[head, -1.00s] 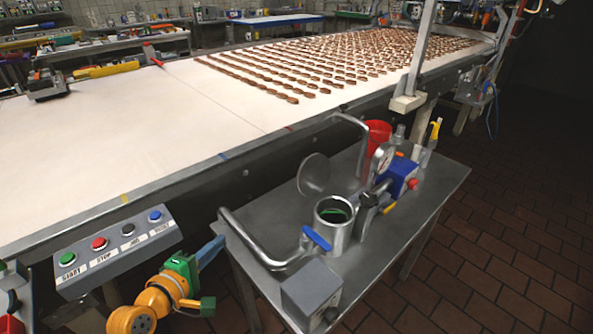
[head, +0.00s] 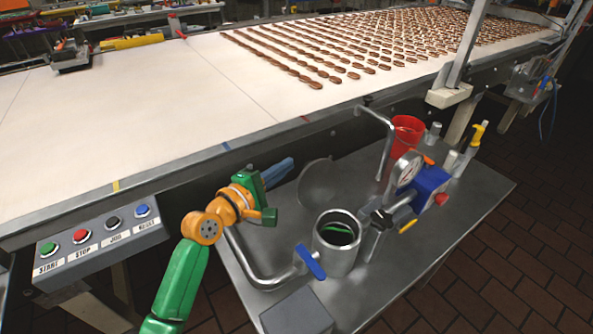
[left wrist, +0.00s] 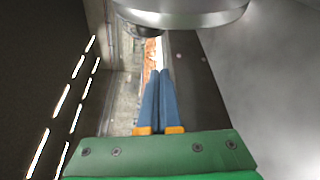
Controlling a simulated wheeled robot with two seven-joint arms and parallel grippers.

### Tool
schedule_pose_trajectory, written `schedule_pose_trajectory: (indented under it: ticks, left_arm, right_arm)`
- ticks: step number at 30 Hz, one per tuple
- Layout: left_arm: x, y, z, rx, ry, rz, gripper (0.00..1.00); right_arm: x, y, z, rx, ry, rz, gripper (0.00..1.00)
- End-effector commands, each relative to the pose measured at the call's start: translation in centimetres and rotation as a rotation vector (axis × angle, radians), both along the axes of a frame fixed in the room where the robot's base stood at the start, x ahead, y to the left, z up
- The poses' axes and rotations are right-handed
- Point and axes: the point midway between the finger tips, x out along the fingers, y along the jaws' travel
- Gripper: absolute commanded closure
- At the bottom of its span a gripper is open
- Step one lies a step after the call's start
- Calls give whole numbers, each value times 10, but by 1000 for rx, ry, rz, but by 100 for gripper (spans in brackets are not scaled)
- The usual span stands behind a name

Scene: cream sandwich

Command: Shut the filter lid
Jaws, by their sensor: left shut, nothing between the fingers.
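The filter is a metal cup (head: 338,246) on the steel side table, open at the top, with something green inside. Its round grey lid (head: 317,184) stands raised behind and left of the cup. My left gripper (head: 287,166) is just left of the lid, with its blue fingers together and empty. In the left wrist view the fingertips (left wrist: 160,74) point up the picture, and a round metal edge (left wrist: 185,16), likely the lid, hangs beyond them. A gap shows between fingers and metal. My right gripper is out of view.
A bent pipe (head: 245,265), a blue valve handle (head: 311,262), a gauge (head: 407,169) and a red bucket (head: 406,133) crowd the table (head: 470,190). The conveyor (head: 170,120) runs behind, with a button panel (head: 95,240) at left.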

Motion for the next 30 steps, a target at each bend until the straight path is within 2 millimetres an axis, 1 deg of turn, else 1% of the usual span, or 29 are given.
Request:
schedule_pose_trajectory:
  ticks: [1, 3, 6, 9, 13, 23, 30]
  left_arm:
    - [8, -7, -1, 0, 0, -2, 100]
    - [-3, -14, 9, 0, 2, -2, 100]
    - [-15, -21, 11, 0, 2, -1, 100]
    - [-22, -26, 11, 1, 2, -1, 100]
    - [-25, -28, 11, 1, 0, 0, 100]
    - [-25, -27, 10, 4, -3, 0, 100]
    - [-25, -27, 12, 31, -44, 1, 100]
  right_arm:
    - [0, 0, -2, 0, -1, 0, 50]
    - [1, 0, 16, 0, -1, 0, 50]
    - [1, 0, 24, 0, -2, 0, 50]
    - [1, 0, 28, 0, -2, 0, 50]
    - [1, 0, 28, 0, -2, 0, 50]
    - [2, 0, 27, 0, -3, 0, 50]
    - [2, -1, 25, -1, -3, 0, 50]
